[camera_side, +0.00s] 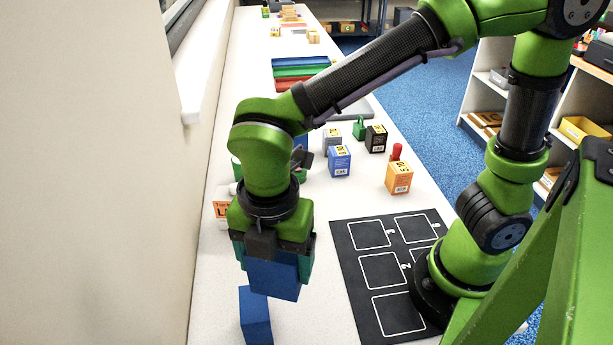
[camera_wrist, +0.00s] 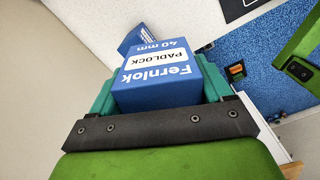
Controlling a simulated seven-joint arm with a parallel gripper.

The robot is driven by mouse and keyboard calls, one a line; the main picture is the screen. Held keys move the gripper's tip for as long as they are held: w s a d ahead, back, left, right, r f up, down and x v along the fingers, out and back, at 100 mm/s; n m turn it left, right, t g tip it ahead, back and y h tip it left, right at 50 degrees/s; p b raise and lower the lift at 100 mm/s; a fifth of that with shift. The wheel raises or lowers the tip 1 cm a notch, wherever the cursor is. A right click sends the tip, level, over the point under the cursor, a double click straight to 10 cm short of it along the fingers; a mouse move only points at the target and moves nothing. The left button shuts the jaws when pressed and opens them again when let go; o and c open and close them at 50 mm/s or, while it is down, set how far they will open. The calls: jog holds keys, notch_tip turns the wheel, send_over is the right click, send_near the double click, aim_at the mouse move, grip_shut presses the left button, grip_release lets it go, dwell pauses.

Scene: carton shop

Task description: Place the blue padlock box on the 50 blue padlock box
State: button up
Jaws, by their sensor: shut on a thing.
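My gripper (camera_side: 272,262) is shut on a blue box (camera_side: 272,280), held above the white table at the near left. In the wrist view the held box (camera_wrist: 160,80) sits between the green fingers and reads Fernlok, PADLOCK, 40 mm. Another plain-looking blue box (camera_side: 255,318) stands on the table just below and slightly left of the held one; part of it also shows in the wrist view (camera_wrist: 135,40). A gap between the two boxes is hard to judge. A blue box with a yellow label (camera_side: 340,162) stands farther back; its number is too small to read surely.
A black mat (camera_side: 350,270) with white outlined squares lies to the right. Orange (camera_side: 399,178), black (camera_side: 376,139) and grey (camera_side: 332,136) boxes stand behind it. An orange sign (camera_side: 221,210) is partly hidden behind my gripper. The wall (camera_side: 120,200) runs along the left.

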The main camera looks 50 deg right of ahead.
jog(key=w+a, duration=0.2)
jog(key=a, duration=0.1)
jog(key=shift+w+f, duration=0.2)
jog(key=shift+w, duration=0.2)
jog(key=shift+f, duration=1.75)
jog(key=shift+f, duration=0.1)
jog(key=o, duration=1.2)
jog(key=shift+c, duration=0.2)
notch_tip(320, 180, up, 12)
jog(key=f, duration=0.1)
jog(key=s+d+r+m+t+y, duration=0.1)
jog(key=d+m+t, duration=0.6)
jog(key=d+m, duration=1.6)
jog(key=m+y, duration=0.1)
jog(key=m, duration=0.2)
jog(key=shift+s+d+r+m, duration=0.15)
jog(key=shift+s+d+m, duration=0.15)
jog(key=shift+s+d, duration=0.1)
jog(key=shift+a, duration=0.1)
